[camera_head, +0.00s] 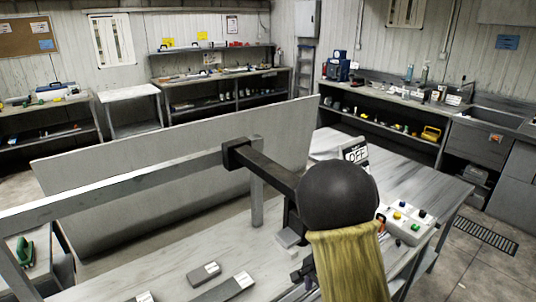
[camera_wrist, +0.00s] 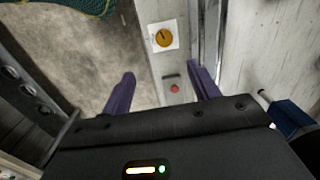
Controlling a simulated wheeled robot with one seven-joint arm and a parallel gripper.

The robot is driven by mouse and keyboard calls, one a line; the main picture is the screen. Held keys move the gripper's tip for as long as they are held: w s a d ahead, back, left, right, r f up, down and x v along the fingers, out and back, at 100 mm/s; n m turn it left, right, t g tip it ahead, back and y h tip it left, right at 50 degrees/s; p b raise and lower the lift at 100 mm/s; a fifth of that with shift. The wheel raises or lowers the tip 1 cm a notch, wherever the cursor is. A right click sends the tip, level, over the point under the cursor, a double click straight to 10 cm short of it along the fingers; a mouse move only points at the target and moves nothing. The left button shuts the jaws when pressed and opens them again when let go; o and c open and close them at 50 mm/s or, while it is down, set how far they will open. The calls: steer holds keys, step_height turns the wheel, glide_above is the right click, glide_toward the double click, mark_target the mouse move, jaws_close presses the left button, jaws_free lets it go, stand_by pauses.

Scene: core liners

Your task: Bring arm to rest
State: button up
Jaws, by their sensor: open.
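In the wrist view my gripper (camera_wrist: 162,84) shows two purple fingers spread wide apart, with nothing between them. Beyond the fingers a pale panel carries an orange round knob (camera_wrist: 164,38) on a white plate. A small red button (camera_wrist: 175,89) sits lower on that panel, seen between the fingertips. The fingers look apart from both, but the distance is hard to judge. In the head view the gripper is mostly hidden behind a black dome (camera_head: 337,196) with a yellow fibrous piece (camera_head: 348,262) hanging below it; I cannot tell what these belong to.
A grey workbench (camera_head: 170,268) with small dark blocks (camera_head: 205,273) lies in front. A metal frame (camera_head: 110,180) and tall panel (camera_head: 180,180) stand over it. Open floor (camera_head: 490,215) shows farther right.

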steer(key=s+r+n+t, duration=0.2)
steer(key=s+r+n, duration=0.7)
steer(key=s, duration=0.4)
steer(key=shift+s+d+r+n+t, duration=0.2)
steer(key=shift+r+n+t, duration=0.1)
steer(key=shift+n, duration=0.4)
steer(key=shift+a, duration=0.1)
